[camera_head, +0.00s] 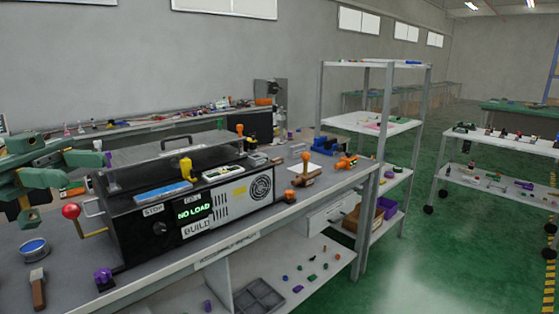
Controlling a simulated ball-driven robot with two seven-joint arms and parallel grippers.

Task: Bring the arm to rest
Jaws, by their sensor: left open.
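My left gripper (72,168), green, is at the left edge of the head view, open and empty. It is in the air over the left end of the workbench (225,240), above and left of the lever. The lever has a red ball knob (71,211) and a bent yellow rod on the left side of a black machine box (135,229). The knob stands apart from the gripper's fingers. The box's display reads NO LOAD, with STOP and BUILD labels beside it. My right gripper is not in view.
A blue round tin (34,248), a wooden-handled tool (37,288) and a purple piece (104,279) lie at the bench's front left. A clear cover (150,160) tops the box. Shelving (378,124) stands right; green floor (425,250) is open beyond.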

